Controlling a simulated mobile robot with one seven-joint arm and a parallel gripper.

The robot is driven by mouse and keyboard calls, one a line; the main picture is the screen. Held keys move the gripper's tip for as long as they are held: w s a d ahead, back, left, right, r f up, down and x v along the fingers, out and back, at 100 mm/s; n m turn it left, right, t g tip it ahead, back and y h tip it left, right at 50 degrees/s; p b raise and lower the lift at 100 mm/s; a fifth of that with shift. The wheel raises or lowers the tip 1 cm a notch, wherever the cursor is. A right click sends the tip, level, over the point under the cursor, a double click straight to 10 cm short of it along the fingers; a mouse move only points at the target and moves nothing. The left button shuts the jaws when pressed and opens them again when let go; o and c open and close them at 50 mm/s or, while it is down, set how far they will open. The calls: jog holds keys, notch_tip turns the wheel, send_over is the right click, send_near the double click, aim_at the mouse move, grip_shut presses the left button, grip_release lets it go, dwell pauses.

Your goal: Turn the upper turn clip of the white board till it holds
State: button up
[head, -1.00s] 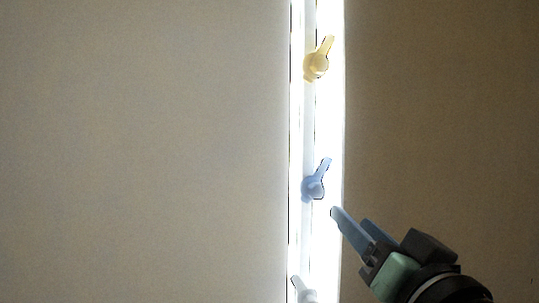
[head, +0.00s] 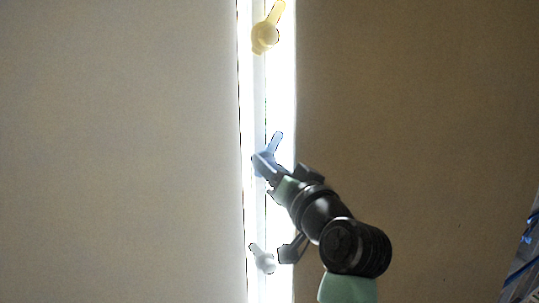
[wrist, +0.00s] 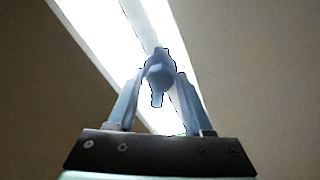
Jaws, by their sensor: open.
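A blue turn clip (head: 275,143) sits on the bright white strip in the head view, its lever pointing up and slightly right. A yellow turn clip (head: 265,36) is above it, with its lever also up-right. A pale grey turn clip (head: 262,259) is below, its lever tilted up-left. My gripper (head: 264,166) is at the blue clip and hides its lower part. In the wrist view the blue clip (wrist: 158,73) stands between the two open fingers of my gripper (wrist: 161,82). I cannot tell whether either finger touches it.
A large pale panel (head: 120,150) fills the left side, and a brown surface (head: 420,100) fills the right. The bright strip (head: 281,80) runs vertically between them. Blue-striped material (head: 522,255) shows at the lower right edge.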

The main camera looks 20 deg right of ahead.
jog(key=shift+w+f, duration=0.1)
jog(key=shift+w, duration=0.55)
jog(key=shift+s, duration=0.1)
grip_shut()
